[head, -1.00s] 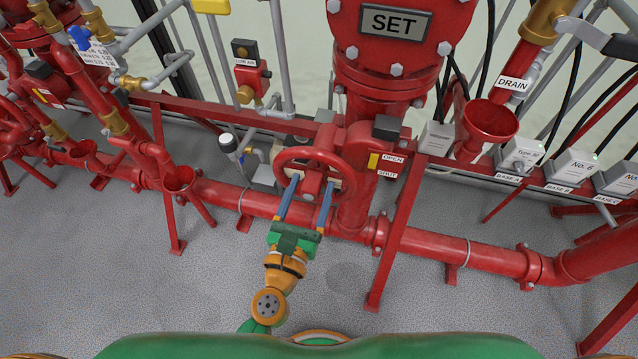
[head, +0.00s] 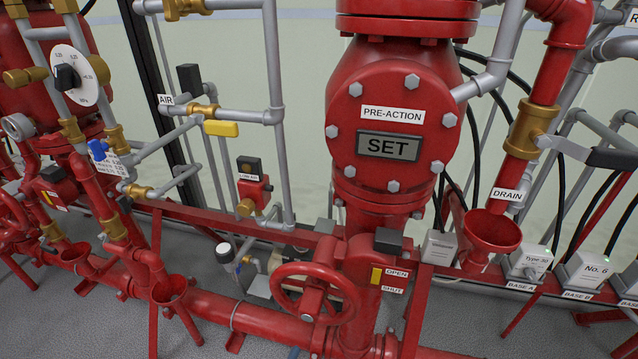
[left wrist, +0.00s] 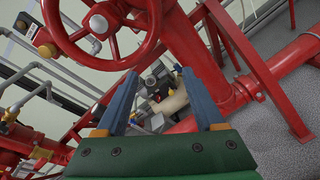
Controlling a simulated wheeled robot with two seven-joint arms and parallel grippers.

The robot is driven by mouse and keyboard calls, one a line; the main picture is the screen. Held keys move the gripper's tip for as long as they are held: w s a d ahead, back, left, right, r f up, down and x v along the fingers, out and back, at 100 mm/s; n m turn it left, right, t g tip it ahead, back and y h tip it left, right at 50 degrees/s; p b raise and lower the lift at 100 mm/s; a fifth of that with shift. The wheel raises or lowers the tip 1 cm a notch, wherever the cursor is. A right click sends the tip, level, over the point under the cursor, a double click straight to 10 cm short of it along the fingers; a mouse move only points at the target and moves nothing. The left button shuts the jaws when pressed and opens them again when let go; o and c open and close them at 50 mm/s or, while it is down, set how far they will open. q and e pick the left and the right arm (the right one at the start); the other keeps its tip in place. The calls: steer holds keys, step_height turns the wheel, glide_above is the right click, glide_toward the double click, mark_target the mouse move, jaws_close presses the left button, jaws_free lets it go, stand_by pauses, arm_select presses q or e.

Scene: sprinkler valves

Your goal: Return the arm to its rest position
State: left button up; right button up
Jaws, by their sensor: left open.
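My left gripper (left wrist: 164,105) shows in the left wrist view with its two blue-grey fingers apart and nothing between them. A red handwheel (left wrist: 100,25) is at the top of that view, beyond the fingertips and apart from them. The same handwheel (head: 315,293) is at the lower middle of the head view, below the red valve body with the PRE-ACTION and SET labels (head: 390,130). Neither of my arms shows in the head view now. My right gripper is in no current view.
Red pipes run across the bottom, with a drain funnel (head: 489,234) at right. A yellow-handled valve (head: 221,128) and grey pipes stand at left. Grey boxes (head: 591,271) line the right side. In the left wrist view, a red frame leg (left wrist: 265,75) is close at right.

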arm_select(q)
steer(key=s+a+f+m+g+y, duration=0.1)
steer(key=s+a+f+m+g, duration=0.15)
steer(key=f+m, duration=0.45)
steer(key=s+a+f+m+g, duration=0.2)
steer(key=s+f+m+g, duration=0.15)
steer(key=f, duration=0.55)
steer(key=s+a+f+m+g+y, duration=0.1)
steer(key=s+a+f+m+g, duration=0.1)
steer(key=f+m, duration=0.5)
steer(key=s+a+f+m+g+y, duration=0.2)
steer(key=s+a+f+m+g, duration=0.1)
steer(key=s+a+f+m, duration=0.3)
steer(key=s+a+f+m+g+y, duration=0.2)
steer(key=s+a+f+m+g, duration=0.15)
steer(key=s, duration=0.65)
step_height(320, 180, up, 14)
steer(key=w+p, duration=0.1)
steer(key=p, duration=1.4)
steer(key=shift+a+r, duration=0.2)
steer(key=shift+a, duration=0.05)
